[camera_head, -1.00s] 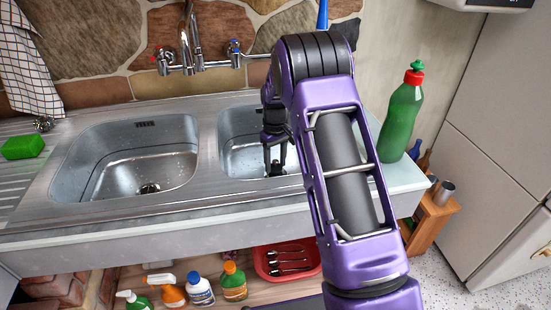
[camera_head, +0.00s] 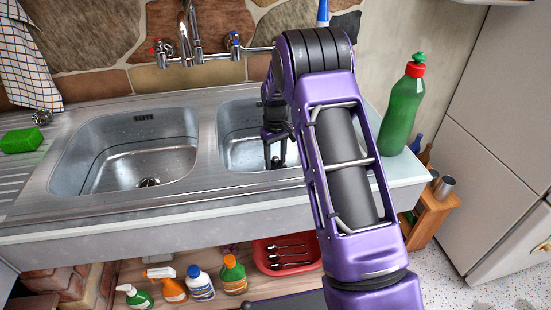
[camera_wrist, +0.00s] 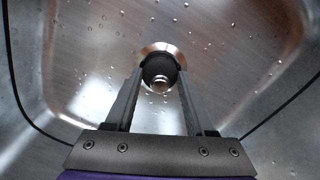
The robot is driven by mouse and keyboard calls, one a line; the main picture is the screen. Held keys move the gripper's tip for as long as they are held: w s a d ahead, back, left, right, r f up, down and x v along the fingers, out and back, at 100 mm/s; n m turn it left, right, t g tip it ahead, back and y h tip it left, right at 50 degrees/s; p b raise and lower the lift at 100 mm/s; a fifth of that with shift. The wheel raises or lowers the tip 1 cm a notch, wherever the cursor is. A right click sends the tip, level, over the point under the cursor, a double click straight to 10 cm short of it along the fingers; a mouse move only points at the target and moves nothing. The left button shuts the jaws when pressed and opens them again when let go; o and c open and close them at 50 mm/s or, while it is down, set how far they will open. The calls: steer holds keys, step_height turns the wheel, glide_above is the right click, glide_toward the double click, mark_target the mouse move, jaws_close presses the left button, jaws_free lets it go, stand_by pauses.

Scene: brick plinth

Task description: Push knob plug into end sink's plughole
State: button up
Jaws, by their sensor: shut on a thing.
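The end sink (camera_head: 235,130) is the smaller right-hand basin of the steel unit, and my gripper (camera_head: 275,164) reaches down into it. In the wrist view my gripper (camera_wrist: 159,78) has its two fingers closed on the dark knob plug (camera_wrist: 158,66), whose shiny round knob (camera_wrist: 160,85) faces the camera. The plughole's bright rim (camera_wrist: 163,46) shows around the plug's far side. The plug lies over the plughole; I cannot tell whether it is seated in it. In the head view the plug is a small dark spot between the fingertips.
The larger left basin (camera_head: 150,163) has its own open plughole (camera_head: 148,182). A green sponge (camera_head: 20,140) and a small shiny metal item (camera_head: 42,118) lie left. The tap (camera_head: 190,45) stands behind; a green bottle (camera_head: 402,110) stands right. Several bottles and a red tray (camera_head: 262,262) sit below.

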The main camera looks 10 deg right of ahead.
steer(key=shift+f, duration=0.4)
stand_by(0.4)
steer(key=o, duration=1.4)
